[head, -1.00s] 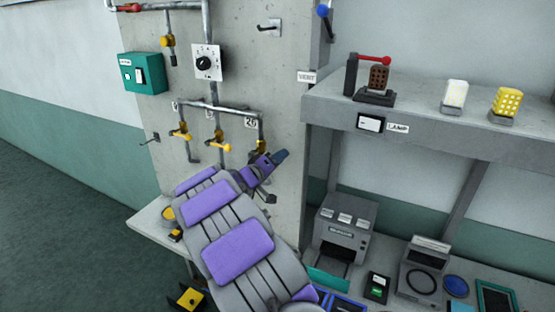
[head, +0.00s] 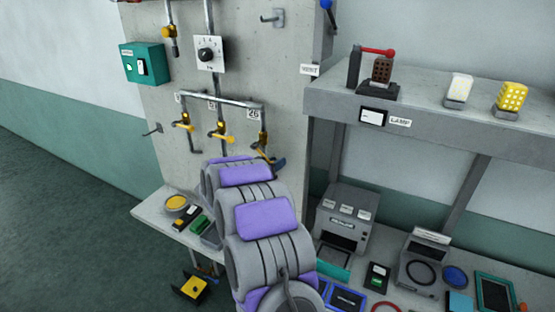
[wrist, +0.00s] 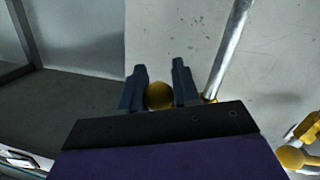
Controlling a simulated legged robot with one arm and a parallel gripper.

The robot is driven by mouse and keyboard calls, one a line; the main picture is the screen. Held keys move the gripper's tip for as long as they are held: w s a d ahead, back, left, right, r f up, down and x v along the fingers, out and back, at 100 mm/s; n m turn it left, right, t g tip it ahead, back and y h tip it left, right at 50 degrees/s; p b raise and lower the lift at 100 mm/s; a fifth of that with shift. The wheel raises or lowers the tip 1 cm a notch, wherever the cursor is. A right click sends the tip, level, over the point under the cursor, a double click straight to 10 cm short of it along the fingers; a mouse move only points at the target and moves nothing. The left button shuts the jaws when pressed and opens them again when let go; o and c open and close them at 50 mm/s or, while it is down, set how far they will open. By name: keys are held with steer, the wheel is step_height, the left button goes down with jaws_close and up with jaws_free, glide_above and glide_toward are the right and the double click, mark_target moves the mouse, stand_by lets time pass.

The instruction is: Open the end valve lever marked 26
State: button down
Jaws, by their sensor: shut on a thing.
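The end valve under the label 26 (head: 254,114) is the rightmost of three on the pipe manifold, and its yellow lever (head: 262,152) is partly hidden by my arm. My gripper (wrist: 159,70) is shut on the lever's round yellow knob (wrist: 159,96), which sits between the two dark fingers in the wrist view. In the head view only a dark finger (head: 278,164) shows beside the lever, past my purple and grey arm. The lever's exact angle is hard to tell.
Two other yellow-levered valves, the left one (head: 182,124) and the middle one (head: 218,134), hang close to the left. A metal pipe (wrist: 229,48) runs just right of the fingers in the wrist view. A grey shelf (head: 420,122) juts out at the right.

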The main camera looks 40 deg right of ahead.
steer(key=shift+w+a+f+m+t+y+b, duration=0.2)
steer(key=shift+w+f+m, duration=0.3)
steer(key=shift+m, duration=0.3)
steer(key=shift+w+a+f+m+t+y+b, duration=0.15)
steer(key=shift+w+a+f+m+b, duration=0.15)
steer(key=shift+w+m, duration=0.4)
steer(key=shift+w+a+f+m+t+y+b, duration=0.15)
steer(key=shift+w+f+m, duration=0.3)
steer(key=shift+m, duration=0.45)
steer(key=c, duration=0.9)
jaws_free()
steer(key=shift+s+d, duration=0.1)
steer(key=shift+o, duration=0.2)
